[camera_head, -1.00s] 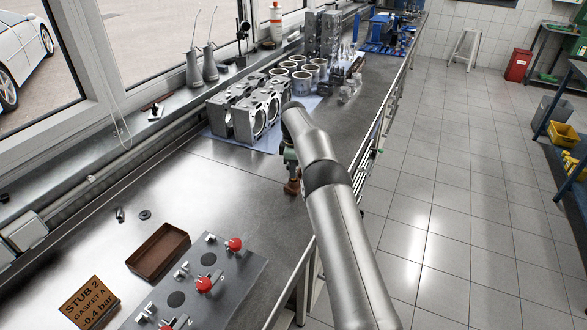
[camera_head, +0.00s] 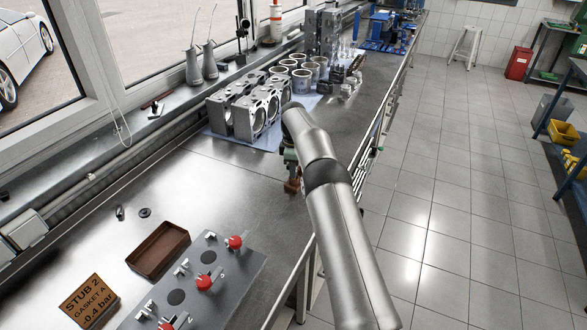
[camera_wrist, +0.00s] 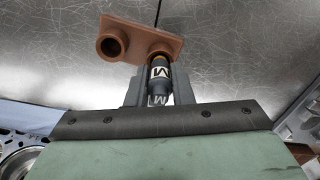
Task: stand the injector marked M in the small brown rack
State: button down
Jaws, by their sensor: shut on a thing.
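The injector marked M (camera_wrist: 159,72) is a dark cylinder with a white band bearing the letter. My gripper (camera_wrist: 158,88) is shut on it, one finger on each side. The small brown rack (camera_wrist: 136,36) lies beyond the fingertips in the wrist view, with an open round socket at its left. The injector's far end meets the right part of the rack; whether it is inside a socket or just above it, I cannot tell. In the head view the rack (camera_head: 292,186) shows below my gripper (camera_head: 290,165) near the bench's front edge, and my arm hides part of it.
Engine blocks (camera_head: 250,108) stand on a blue mat behind my gripper. A brown tray (camera_head: 158,250), a grey panel with red knobs (camera_head: 200,283) and a brown sign block (camera_head: 89,301) are at the near left. The bench between is mostly clear.

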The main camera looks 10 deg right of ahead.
jog(key=shift+f, duration=0.55)
jog(key=c, duration=1.2)
grip_release()
jog(key=shift+r, duration=0.1)
jog(key=shift+r, duration=3.65)
